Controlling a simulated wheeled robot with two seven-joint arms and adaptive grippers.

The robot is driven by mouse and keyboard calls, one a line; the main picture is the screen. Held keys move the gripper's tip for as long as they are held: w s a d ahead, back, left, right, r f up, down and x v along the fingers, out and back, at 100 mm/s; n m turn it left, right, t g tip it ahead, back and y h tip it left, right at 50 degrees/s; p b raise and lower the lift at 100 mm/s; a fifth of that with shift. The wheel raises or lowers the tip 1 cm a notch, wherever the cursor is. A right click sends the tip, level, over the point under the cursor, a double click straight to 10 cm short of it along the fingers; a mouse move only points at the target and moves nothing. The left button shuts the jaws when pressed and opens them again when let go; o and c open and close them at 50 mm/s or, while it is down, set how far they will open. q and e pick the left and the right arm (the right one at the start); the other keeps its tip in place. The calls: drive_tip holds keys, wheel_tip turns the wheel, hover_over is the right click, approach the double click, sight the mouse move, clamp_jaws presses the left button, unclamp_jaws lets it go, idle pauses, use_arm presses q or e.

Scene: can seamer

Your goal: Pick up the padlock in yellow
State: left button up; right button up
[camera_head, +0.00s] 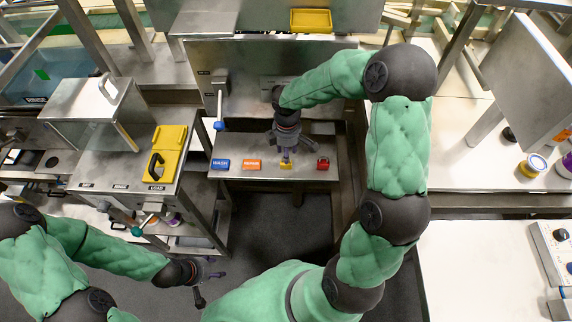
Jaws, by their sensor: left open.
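The yellow padlock (286,166) lies on the grey metal shelf (302,178) in the middle of the head view, between an orange item and a red one. My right gripper (286,153) is directly above the yellow padlock, pointing down, and partly covers it. I cannot tell whether its fingers touch the padlock or are around it. My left gripper (208,284) is open and empty, low over the dark floor, well away from the shelf.
A blue-ended lever (219,125) hangs behind. A machine with a yellow plate (168,145) stands left. White counters (480,250) are at right.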

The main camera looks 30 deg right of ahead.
drive_tip(key=f, duration=0.1)
drive_tip(key=f+b, duration=0.1)
drive_tip(key=f, duration=0.2)
drive_tip(key=shift+w+b, duration=0.25)
drive_tip(key=shift+b, duration=0.05)
drive_tip(key=shift+r, duration=0.1)
clamp_jaws()
drive_tip(key=shift+r, duration=0.1)
drive_tip(key=shift+r+p, duration=0.5)
drive_tip(key=shift+r, duration=0.05)
wheel_tip(320, 180, up, 2)
drive_tip(key=shift+r+p, duration=0.2)
drive_tip(key=shift+p, duration=0.6)
drive_tip(key=s+a+r+p, duration=0.2)
drive_tip(key=s+a+r, duration=0.1)
drive_tip(key=s, duration=0.3)
drive_tip(key=s+a+r+p, duration=0.2)
drive_tip(key=s+a+r, duration=0.1)
drive_tip(key=s+r, duration=0.3)
drive_tip(key=shift+s+a+r+p, duration=0.15)
drive_tip(key=shift+s+a+p, duration=0.1)
drive_tip(key=shift+p, duration=0.05)
